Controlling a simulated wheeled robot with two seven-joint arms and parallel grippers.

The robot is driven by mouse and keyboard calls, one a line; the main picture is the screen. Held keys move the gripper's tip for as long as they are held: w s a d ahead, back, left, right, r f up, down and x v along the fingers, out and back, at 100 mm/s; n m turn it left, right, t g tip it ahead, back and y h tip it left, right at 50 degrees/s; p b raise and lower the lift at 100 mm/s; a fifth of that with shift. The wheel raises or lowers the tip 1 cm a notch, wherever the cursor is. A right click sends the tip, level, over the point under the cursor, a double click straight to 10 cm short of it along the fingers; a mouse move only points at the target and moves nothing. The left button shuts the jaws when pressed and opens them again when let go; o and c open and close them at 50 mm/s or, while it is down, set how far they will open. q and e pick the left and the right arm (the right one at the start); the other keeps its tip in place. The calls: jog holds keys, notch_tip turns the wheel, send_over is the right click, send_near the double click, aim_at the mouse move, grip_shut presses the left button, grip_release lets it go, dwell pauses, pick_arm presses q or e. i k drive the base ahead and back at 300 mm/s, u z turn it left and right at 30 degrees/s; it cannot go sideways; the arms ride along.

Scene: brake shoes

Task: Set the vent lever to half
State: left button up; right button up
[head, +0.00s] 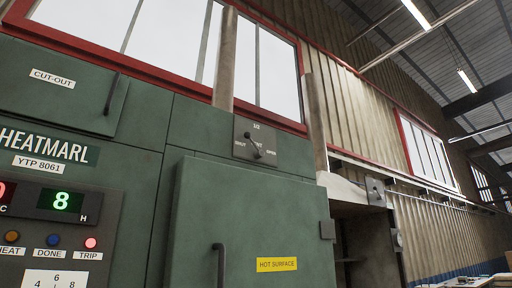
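The vent lever (253,145) is a small dark lever on a grey plate (242,152) high on the green oven, above the oven door. The plate carries a SHUT label on its left, an OPEN label on its right and a small mark at its top that looks like 1/2. The lever lies slanted, from upper left to lower right. One end, like a dark knob, is at the upper left, between SHUT and the top mark. Its exact setting is too small to tell. Neither of my grippers shows in the head view.
The green oven door (215,215) has a dark handle (219,265) and a yellow HOT SURFACE label (277,265). A control panel (100,210) at the left shows a green 8. A cut-out box (60,95) sits above it. An open dark cabinet (365,240) stands right of the oven.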

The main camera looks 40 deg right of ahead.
aim_at(260, 154)
jog(key=z, duration=0.15)
jog(key=i, duration=0.95)
jog(key=z, duration=0.3)
